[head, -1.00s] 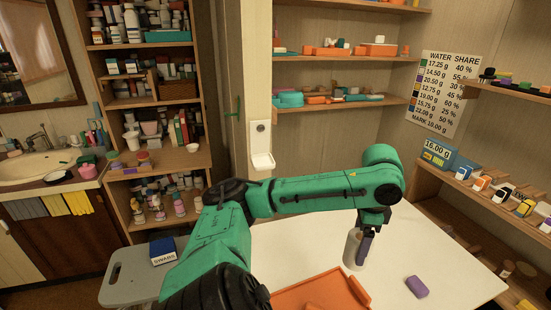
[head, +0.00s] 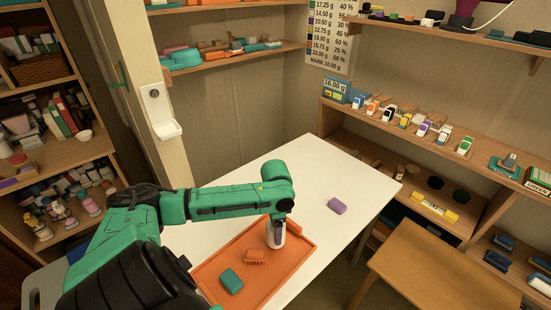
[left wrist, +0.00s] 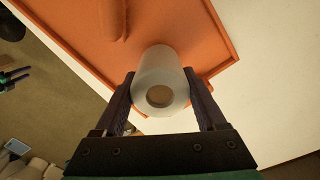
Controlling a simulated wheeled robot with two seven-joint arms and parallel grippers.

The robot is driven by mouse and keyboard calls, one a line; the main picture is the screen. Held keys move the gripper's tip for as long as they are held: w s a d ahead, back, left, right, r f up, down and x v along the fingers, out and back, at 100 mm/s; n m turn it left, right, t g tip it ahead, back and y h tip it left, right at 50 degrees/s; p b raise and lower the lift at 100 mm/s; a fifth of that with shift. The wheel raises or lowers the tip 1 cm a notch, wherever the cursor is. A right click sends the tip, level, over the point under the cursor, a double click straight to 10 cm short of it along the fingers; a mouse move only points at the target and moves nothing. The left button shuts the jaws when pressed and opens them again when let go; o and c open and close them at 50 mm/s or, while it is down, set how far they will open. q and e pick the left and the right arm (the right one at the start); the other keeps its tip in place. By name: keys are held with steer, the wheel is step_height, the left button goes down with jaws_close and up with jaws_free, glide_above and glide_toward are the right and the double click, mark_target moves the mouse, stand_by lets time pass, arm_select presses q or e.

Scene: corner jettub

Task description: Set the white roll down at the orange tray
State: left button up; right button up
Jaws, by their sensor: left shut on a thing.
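My left gripper (head: 276,229) is shut on the white roll (head: 275,239), which hangs upright below it. In the left wrist view the roll (left wrist: 160,75) sits between both fingers, its open end facing the camera. The orange tray (head: 222,262) lies on the white table. The roll is over the tray's far right corner area, inside the rim as the head view shows it. I cannot tell whether its bottom touches the tray. The tray floor (left wrist: 178,25) shows behind the roll in the left wrist view. My right gripper is not in view.
An orange brush (head: 254,257) and a teal block (head: 231,281) lie on the tray, left of the roll. A purple block (head: 337,205) lies on the white table (head: 310,165). Shelves stand along the right wall. The table beyond the tray is mostly clear.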

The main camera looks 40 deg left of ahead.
arm_select(q)
steer(key=shift+f, duration=0.85)
steer(key=o, duration=1.3)
steer(key=shift+f, duration=0.1)
step_height(320, 180, up, 12)
steer(key=shift+r+p, duration=0.2)
steer(key=shift+p, duration=0.15)
